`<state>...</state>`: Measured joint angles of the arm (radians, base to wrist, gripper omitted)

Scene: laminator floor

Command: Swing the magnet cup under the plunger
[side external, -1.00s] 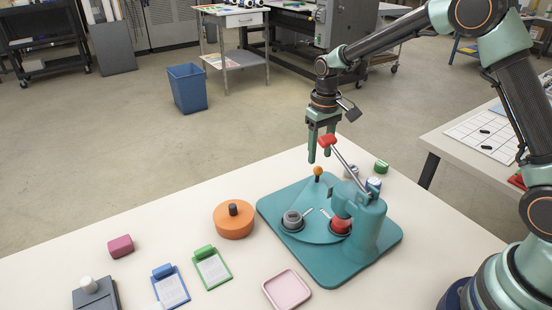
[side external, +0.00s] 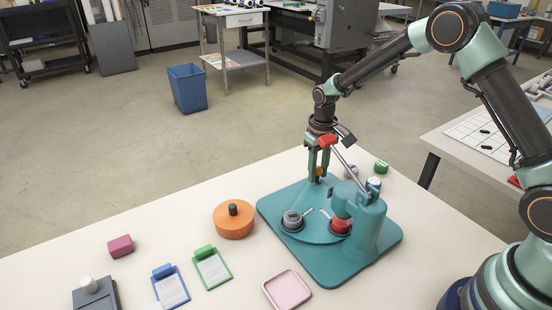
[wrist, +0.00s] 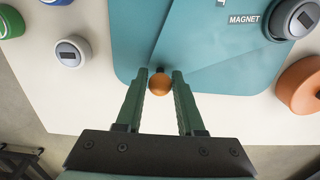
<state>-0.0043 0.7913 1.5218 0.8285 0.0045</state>
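The grey magnet cup (side external: 292,219) sits at the left of the teal turntable plate (side external: 312,228). It also shows at the upper right of the wrist view (wrist: 290,20), beside a MAGNET label. A red cup (side external: 341,226) sits under the plunger head (side external: 341,204) of the teal press (side external: 369,225). An orange ball knob (wrist: 160,84) stands at the plate's far edge. My gripper (wrist: 160,76) is lowered around the knob, one finger on each side. It is open, with small gaps beside the ball.
The press lever with its red grip (side external: 328,141) rises close beside my gripper. An orange round block (side external: 233,220), clipboards (side external: 212,266) and a pink tray (side external: 287,289) lie left and in front. Small round items (side external: 374,184) stand behind the press.

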